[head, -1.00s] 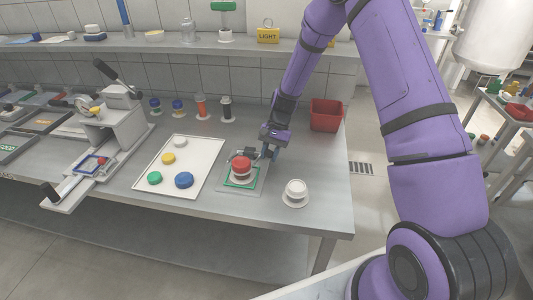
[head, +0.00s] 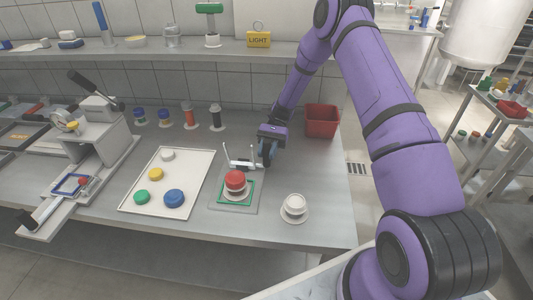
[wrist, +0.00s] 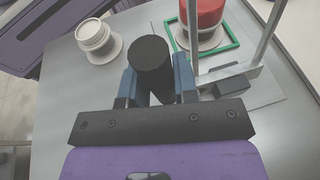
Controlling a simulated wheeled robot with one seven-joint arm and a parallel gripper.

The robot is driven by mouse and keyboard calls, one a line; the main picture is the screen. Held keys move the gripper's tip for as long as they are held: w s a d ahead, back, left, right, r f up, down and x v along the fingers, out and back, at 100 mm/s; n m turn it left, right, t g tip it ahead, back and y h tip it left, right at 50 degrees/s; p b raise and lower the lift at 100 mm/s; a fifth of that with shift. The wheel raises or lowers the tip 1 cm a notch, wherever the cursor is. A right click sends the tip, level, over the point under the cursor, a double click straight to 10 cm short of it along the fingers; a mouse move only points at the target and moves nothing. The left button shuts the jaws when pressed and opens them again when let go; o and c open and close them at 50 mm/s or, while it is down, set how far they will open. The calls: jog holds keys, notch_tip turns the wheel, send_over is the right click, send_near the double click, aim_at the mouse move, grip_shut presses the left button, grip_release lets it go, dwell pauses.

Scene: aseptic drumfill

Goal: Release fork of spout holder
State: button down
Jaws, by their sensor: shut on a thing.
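The spout holder (head: 222,203) is a grey plate near the middle of the bench. A red-capped spout (head: 235,180) on a white flange sits on it inside a green square frame (head: 250,197). The metal fork (head: 241,165) is tilted up behind the spout, its two prongs pointing upward and clear of the cap. My gripper (head: 267,155) is at the fork's right end. In the wrist view my gripper's blue fingers (wrist: 155,85) are shut on the fork's black handle knob (wrist: 150,53). The fork's prongs (wrist: 192,40) stand beside it, partly hiding the red cap (wrist: 206,12).
A white-capped spout (head: 294,204) stands to the right of the holder. A white tray (head: 190,160) with several coloured caps lies left. A red bin (head: 321,120) stands behind on the right. A lever press (head: 95,125) is at the far left.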

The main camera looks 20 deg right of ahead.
jog(key=shift+w+d+g+y, duration=0.15)
jog(key=shift+w+g+y, duration=0.15)
jog(key=shift+g, duration=0.1)
dwell(0.3)
jog(key=c, duration=0.9)
grip_release()
